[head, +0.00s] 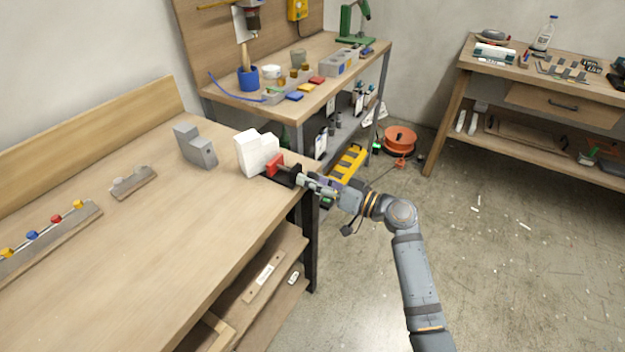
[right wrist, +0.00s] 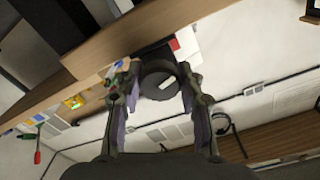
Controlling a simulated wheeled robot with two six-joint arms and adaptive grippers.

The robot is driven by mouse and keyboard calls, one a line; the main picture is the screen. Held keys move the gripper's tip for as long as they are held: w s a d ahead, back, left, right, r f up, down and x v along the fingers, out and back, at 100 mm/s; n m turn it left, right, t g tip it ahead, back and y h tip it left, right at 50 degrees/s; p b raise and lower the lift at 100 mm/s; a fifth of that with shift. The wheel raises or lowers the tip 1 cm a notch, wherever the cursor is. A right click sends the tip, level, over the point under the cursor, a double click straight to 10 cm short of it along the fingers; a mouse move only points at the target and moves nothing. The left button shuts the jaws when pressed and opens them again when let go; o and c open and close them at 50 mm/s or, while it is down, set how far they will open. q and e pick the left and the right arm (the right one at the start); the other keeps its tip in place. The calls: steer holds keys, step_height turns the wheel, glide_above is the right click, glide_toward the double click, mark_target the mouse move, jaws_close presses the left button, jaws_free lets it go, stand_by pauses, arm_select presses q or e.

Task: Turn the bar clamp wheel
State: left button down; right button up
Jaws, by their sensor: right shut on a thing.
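The bar clamp sits at the right corner of the near workbench, with a red part (head: 275,164) beside a white block (head: 257,153) and a black part (head: 287,174) at the edge. My right gripper (head: 312,184) reaches the clamp's outer end from the right. In the right wrist view, the dark round clamp wheel (right wrist: 157,88) with a pale mark lies between the two fingers of my right gripper (right wrist: 163,79), which is shut on it. In the head view the gripper hides the wheel. My left gripper is not in view.
The near workbench (head: 130,235) also holds a grey stepped block (head: 195,147) and a rail with coloured knobs (head: 45,240). A second bench (head: 345,75) with tools stands behind. An orange cable reel (head: 400,138) lies on the floor. The floor at right is mostly open.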

steer(key=o, duration=1.2)
steer(key=v, duration=1.2)
